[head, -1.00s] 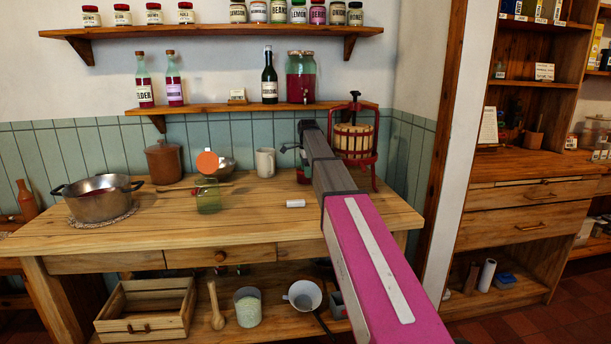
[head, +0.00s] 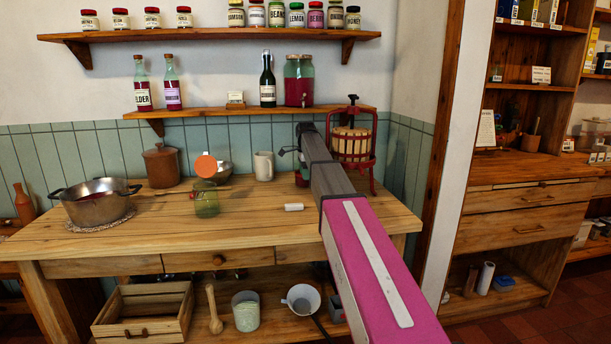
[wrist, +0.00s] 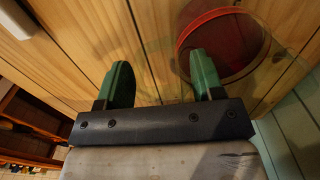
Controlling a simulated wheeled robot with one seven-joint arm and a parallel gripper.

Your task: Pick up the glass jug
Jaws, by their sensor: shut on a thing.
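The glass jug (wrist: 232,42) shows in the wrist view as clear glass with red contents, above the wooden worktop. My gripper (wrist: 160,82) has its two green fingers in front of it, a gap apart, with clear glass visible between and around them. It is shut on the jug; which part of the glass is gripped is hard to make out. In the head view my arm hides most of the gripper and the jug near the right end of the worktop.
The worktop (head: 160,234) holds a steel pot (head: 98,206), brown crock (head: 161,167), greenish glass jar (head: 206,203), white mug (head: 263,166) and small white block (head: 293,207). A red-framed press (head: 352,145) stands right of my arm's end. A bottle shelf (head: 200,112) hangs above.

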